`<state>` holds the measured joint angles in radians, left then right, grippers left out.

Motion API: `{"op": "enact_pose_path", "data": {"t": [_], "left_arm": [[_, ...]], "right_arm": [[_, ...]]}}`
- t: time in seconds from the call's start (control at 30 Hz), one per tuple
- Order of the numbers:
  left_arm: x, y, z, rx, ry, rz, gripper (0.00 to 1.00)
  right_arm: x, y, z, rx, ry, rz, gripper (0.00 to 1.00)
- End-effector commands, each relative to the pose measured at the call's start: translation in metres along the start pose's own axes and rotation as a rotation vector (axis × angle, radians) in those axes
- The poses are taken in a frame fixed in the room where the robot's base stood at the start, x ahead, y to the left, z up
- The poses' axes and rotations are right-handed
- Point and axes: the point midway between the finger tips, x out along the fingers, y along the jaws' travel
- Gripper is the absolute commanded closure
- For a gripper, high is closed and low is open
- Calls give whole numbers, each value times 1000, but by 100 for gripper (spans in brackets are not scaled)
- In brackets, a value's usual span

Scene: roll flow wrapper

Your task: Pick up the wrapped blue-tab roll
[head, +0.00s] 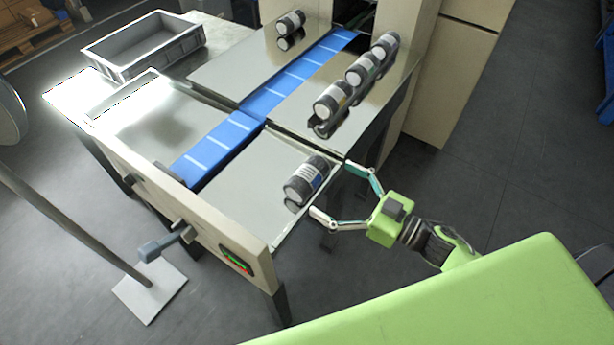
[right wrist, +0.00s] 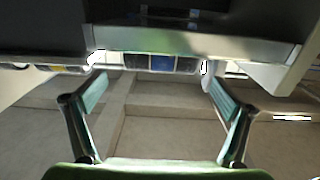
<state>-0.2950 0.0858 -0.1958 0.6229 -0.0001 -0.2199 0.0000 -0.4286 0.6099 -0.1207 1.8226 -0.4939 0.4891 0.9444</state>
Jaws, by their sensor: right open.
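The wrapped blue-tab roll (head: 306,181), black and white with a blue patch, lies on its side on the near shiny plate in the head view. My right gripper (head: 330,189) is open at the plate's right edge. Its two fingers point toward the roll, one tip on either side of its line, and the roll appears just beyond them, not gripped. In the right wrist view the open fingers (right wrist: 155,92) have nothing held between them. A small dark and blue patch shows past the tips; I cannot tell whether it is the roll. My left gripper is not in view.
Several other black-and-white rolls (head: 333,100) lie on the far right plate, and one pair-like shape (head: 290,24) is at the back. A blue belt (head: 222,141) runs between the plates. A grey crate (head: 145,65) stands at back left. Open floor lies right of the machine.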

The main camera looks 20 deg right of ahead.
Motion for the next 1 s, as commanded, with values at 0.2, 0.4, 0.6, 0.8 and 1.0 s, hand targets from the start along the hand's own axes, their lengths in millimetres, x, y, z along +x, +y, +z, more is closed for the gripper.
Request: {"op": "enact_pose_path", "data": {"t": [0.2,0.4,0.6,0.8,1.0], "left_arm": [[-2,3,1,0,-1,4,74],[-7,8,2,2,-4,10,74],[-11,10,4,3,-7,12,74],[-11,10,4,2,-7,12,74],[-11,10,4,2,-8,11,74]], "right_arm": [[20,0,0,-1,-1,1,4],[42,0,0,-1,2,2,4],[68,-1,2,0,0,1,4],[73,-1,4,0,-2,1,4],[72,-1,4,0,-2,1,30]]}}
